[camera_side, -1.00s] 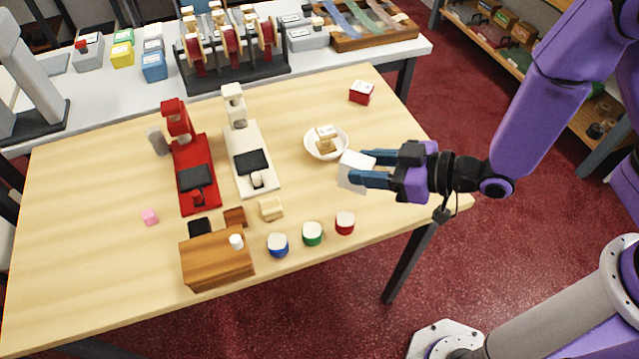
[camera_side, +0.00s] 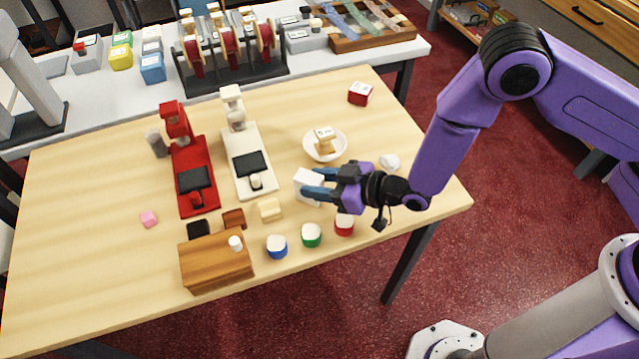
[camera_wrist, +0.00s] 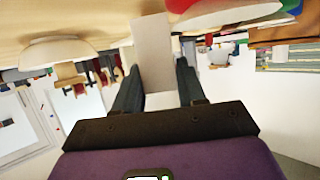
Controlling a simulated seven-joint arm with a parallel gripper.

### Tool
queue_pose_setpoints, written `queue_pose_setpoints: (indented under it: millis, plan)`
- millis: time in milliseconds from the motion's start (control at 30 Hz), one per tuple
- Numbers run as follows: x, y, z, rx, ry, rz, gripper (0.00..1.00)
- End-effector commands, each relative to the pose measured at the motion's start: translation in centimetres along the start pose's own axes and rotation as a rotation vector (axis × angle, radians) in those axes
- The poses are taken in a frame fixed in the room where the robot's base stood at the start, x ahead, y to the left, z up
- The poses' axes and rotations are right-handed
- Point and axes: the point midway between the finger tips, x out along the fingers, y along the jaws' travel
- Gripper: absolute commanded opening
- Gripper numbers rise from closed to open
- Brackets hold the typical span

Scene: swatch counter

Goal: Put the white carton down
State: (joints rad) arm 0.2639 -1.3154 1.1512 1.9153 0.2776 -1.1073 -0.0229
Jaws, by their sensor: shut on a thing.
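The white carton (camera_side: 306,187) is between the fingers of my gripper (camera_side: 318,187), which is shut on it. In the side view it shows just right of the white stamping machine's base, below the white bowl. In the wrist view the carton (camera_wrist: 153,55) stands as a pale block between the two dark fingers (camera_wrist: 155,85). Its underside is hidden, so I cannot tell whether it touches the table (camera_side: 100,200).
A white bowl (camera_side: 341,152) with a tan block, a white crumpled lump (camera_side: 389,162) and a red box (camera_side: 360,94) lie nearby. A red-and-white jar (camera_side: 344,225) is close below my gripper; green (camera_side: 311,235) and blue (camera_side: 277,246) ones stand left of it. The table's left part is mostly clear.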

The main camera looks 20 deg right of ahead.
Motion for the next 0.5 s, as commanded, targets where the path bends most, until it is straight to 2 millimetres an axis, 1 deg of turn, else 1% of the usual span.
queue_pose_setpoints:
  millis: [33, 100, 500]
  plan:
    - [0.15, 0.0, 0.48, 0.0, -0.001, 0.0, 0.08]
    - [0.27, -0.01, 0.73, 0.0, 0.0, 0.0, 0.08]
    - [0.39, -0.01, 1.07, 0.0, 0.0, 0.0, 0.08]
